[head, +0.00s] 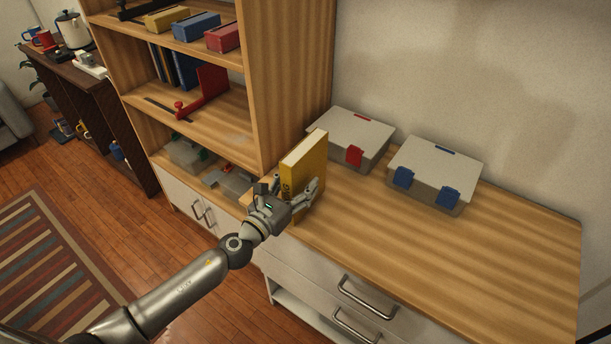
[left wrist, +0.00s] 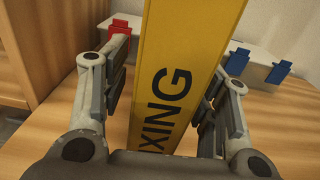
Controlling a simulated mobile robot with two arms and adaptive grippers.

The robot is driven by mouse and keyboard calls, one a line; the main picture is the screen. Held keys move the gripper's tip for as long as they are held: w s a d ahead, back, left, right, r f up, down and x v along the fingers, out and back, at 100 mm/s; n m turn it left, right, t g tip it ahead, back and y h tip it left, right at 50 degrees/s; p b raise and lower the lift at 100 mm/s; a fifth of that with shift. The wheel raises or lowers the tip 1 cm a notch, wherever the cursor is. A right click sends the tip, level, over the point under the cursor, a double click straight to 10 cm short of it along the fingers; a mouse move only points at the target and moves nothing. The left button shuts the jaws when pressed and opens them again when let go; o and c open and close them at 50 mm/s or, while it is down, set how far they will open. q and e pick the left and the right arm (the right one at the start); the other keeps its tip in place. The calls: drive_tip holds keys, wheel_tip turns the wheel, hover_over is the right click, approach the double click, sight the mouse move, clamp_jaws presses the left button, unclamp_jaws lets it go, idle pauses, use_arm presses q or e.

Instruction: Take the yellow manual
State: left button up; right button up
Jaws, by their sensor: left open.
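The yellow manual (head: 304,164) stands upright on the wooden counter, beside the side panel of the shelf. In the left wrist view its yellow spine (left wrist: 186,70) with dark lettering fills the middle. My left gripper (head: 292,191) is at the manual's near side, with its fingers reaching along both sides of it. In the left wrist view the fingers of the gripper (left wrist: 163,105) stand left and right of the spine, with a gap on the left; contact on the right is hard to tell. The gripper is open. My right gripper is not in view.
Two grey boxes stand behind on the counter (head: 520,235): one with a red latch (head: 352,138), one with blue latches (head: 436,172). The wooden shelf (head: 290,75) rises close on the left. The counter's right part is clear.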

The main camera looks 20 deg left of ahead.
use_arm(q)
drive_tip(key=shift+c, duration=0.3)
clamp_jaws()
drive_tip(key=shift+w+r, duration=0.1)
drive_tip(key=shift+r, duration=0.1)
